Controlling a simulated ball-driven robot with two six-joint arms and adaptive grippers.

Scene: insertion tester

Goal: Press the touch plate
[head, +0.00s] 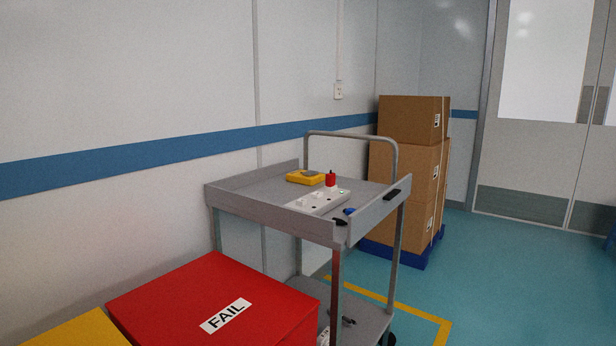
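A grey cart (272,189) with a raised rim stands in the middle of the head view. On its top lies a yellow device (297,179) with a grey part (310,174) on its upper face. In front of it is a long white strip (322,203) with sockets and a small green light. A red piece (330,179) with a dark top stands upright at the strip's far end. I cannot tell for sure which part is the touch plate. Neither of my grippers is in view.
A small blue object (349,211) lies near the cart's right side. A red box (215,285) marked FAIL and a yellow one (70,332) are at front left. Stacked cartons (404,160) stand behind the cart. Teal floor is open at right, before a double door.

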